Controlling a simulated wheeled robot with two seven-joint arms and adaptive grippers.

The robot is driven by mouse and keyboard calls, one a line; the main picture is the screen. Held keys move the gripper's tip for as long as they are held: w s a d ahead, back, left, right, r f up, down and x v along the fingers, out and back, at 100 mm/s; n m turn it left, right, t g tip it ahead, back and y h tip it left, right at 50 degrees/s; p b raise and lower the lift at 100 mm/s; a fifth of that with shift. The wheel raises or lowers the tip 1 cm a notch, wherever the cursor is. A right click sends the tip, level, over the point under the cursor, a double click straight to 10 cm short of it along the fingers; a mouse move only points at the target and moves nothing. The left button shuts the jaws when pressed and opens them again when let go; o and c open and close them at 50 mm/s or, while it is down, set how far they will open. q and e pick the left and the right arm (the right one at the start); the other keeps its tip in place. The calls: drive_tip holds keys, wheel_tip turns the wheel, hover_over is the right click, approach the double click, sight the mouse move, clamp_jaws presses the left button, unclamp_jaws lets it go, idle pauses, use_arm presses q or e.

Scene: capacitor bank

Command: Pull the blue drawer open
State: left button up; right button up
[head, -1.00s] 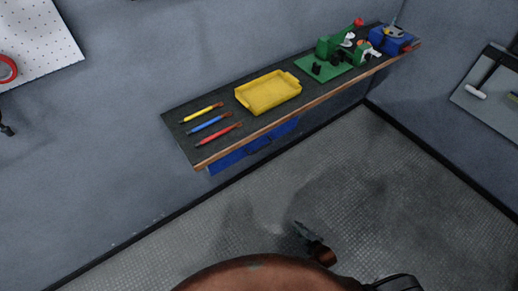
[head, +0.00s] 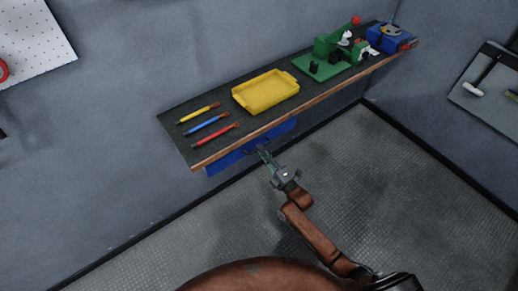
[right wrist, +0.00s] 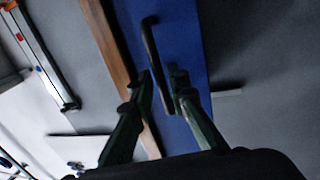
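The blue drawer (head: 228,160) hangs under the dark bench top. Its front also fills the middle of the right wrist view (right wrist: 187,40), with a dark bar handle (right wrist: 153,45) on it. The drawer looks shut. My right gripper (head: 263,151) is at the drawer front, below the bench edge. In the right wrist view its two fingers (right wrist: 161,76) are apart, one on each side of the handle's lower part. A gap shows between the handle and the fingers. How deep the handle sits between them is hard to tell. My left gripper is not in view.
The bench top (head: 180,150) has a wooden front edge just above my gripper. The floor (head: 400,190) in front is clear.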

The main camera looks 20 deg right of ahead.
drive_tip(key=shift+x, duration=0.95)
drive_tip(key=shift+c, duration=0.2)
clamp_jaws()
drive_tip(key=shift+f, duration=0.1)
